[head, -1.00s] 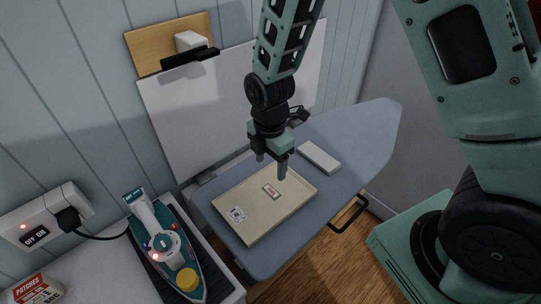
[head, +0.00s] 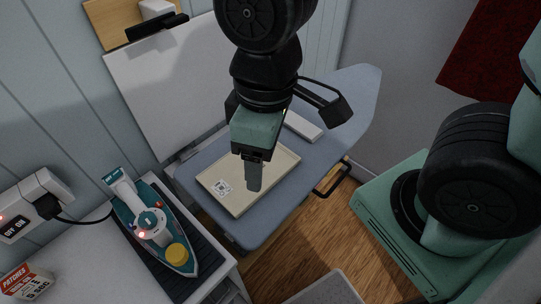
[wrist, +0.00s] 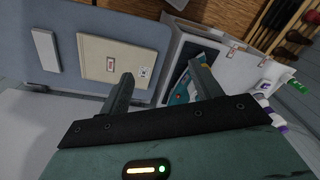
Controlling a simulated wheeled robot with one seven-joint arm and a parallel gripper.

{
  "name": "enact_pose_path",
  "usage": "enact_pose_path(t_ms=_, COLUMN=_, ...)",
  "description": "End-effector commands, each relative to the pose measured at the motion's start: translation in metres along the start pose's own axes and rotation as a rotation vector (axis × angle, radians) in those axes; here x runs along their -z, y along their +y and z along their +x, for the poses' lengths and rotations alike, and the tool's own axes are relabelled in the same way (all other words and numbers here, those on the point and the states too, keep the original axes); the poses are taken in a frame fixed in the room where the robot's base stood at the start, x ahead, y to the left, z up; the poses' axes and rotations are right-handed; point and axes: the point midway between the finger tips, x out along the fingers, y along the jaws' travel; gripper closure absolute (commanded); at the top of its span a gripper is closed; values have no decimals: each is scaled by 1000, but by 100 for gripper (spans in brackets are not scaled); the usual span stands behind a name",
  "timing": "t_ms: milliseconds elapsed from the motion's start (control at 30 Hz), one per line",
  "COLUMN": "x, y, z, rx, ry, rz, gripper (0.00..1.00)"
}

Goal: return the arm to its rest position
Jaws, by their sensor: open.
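My gripper (head: 254,188) hangs fingers-down in the head view, in front of the shallow beige tray (head: 240,207) and apparently raised above it. In the wrist view my gripper (wrist: 160,82) has two fingers spread apart with nothing between them. The tray (wrist: 92,66) lies flat on the blue-grey ironing board (head: 352,90), with a white label marked in black (head: 222,187) near its left corner. A red-edged patch (wrist: 110,64) shows on the tray in the wrist view; my gripper hides it in the head view.
A teal iron (head: 150,222) with a yellow cap rests on a dark pad at the left. A wall switch box (head: 30,207) feeds its cord. A white block (head: 303,127) lies on the board. A white panel (head: 165,85) stands behind. Bottles (wrist: 272,112) show at the wrist view's right.

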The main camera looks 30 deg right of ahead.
Motion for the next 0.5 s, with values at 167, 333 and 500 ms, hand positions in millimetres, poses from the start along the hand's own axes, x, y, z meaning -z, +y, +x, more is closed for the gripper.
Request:
enact_pose_path(t_ms=167, x=-15, y=-12, z=-5, rx=-14, ry=0, rz=114, gripper=36)
enact_pose_path(t_ms=333, x=-16, y=-13, z=-5, rx=-14, ry=-2, rz=127, gripper=36)
enact_pose_path(t_ms=500, x=-16, y=-13, z=-5, rx=-14, ry=-1, rz=126, gripper=36)
